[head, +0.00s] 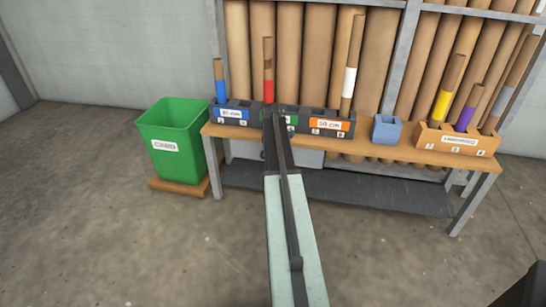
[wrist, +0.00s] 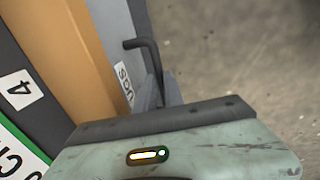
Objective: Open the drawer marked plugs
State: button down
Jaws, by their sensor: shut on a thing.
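The grey drawer (head: 309,159) hangs under the wooden bench in the head view, partly hidden behind my arm. In the wrist view the grey drawer front (wrist: 103,22) carries a white label (wrist: 124,82), partly cut off by my gripper, its few visible letters turned on their side. A black bar handle (wrist: 148,50) stands out from the front. My gripper (wrist: 170,92) is at the handle's lower end and shut on it; the contact is mostly hidden behind my gripper's body. I cannot tell whether the drawer is out at all.
The bench (head: 360,149) bears a rack of coloured slots (head: 236,116), a small blue box (head: 386,129) and an orange-brown holder (head: 456,140) with tubes. A green bin (head: 176,135) stands at its left. A dark lower shelf (head: 370,193) lies beneath. The floor in front is clear.

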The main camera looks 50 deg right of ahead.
dwell(0.4)
jog(key=s+a, duration=0.5)
jog(key=a, duration=0.3)
jog(key=s+a, duration=0.5)
jog(key=a, duration=0.3)
jog(key=shift+s+a, duration=0.35)
jog(key=shift+a, duration=0.05)
jog(key=c, duration=1.5)
grip_release()
jog(key=shift+o, duration=0.2)
jog(key=shift+r, duration=0.1)
